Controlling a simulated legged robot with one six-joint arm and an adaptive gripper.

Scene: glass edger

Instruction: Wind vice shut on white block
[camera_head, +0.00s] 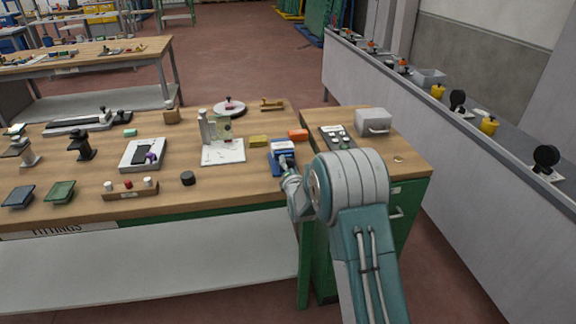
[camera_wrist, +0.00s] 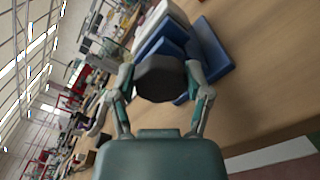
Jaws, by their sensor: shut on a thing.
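The blue vice (camera_head: 274,161) stands on the wooden bench near its right end; its blue body also shows in the wrist view (camera_wrist: 213,50). The white block (camera_head: 282,146) sits at the top of the vice, between its jaws as far as I can see; whether the jaws touch it is unclear. In the wrist view a dark, many-sided knob (camera_wrist: 160,78) is in front of the vice. My gripper (camera_wrist: 162,88) is shut on this knob, one finger on each side. In the head view my gripper (camera_head: 287,170) is at the vice's near side, and the knob is hidden there.
An orange block (camera_head: 298,134) and a yellow block (camera_head: 258,141) lie behind the vice. On the right, a green cabinet bears a keypad device (camera_head: 337,137) and a grey box (camera_head: 373,121). A black cylinder (camera_head: 188,178) stands further left.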

